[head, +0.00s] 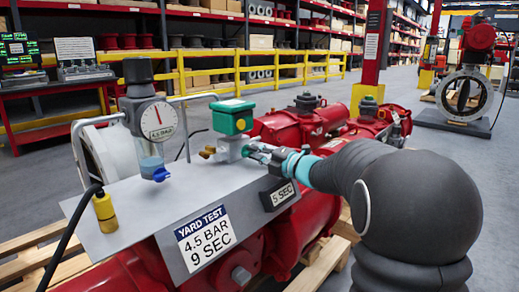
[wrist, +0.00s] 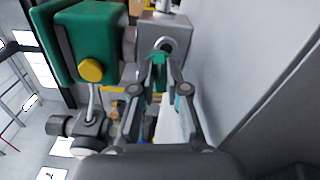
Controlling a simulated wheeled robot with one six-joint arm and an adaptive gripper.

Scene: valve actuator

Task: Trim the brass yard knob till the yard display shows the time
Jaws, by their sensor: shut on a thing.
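The small yard display (head: 282,195) reads "5 SEC" on the grey panel below my gripper. The yard test sign (head: 207,240) reads "4.5 BAR 9 SEC". My gripper (head: 262,153) reaches in from the right to the grey valve block (head: 236,147) under a green box (head: 231,117). In the wrist view its teal fingertips (wrist: 160,62) are closed together at the block's round port (wrist: 165,47). The knob in the grip is hidden by the fingertips, and no brass shows there. A brass fitting (head: 207,152) sticks out of the block's left side.
A gauge (head: 158,120) marked 4.5 BAR, with a clear bowl, stands left of the block. A yellow fitting (head: 104,210) with a black cable is at the panel's left end. Red actuator bodies (head: 305,125) lie behind.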

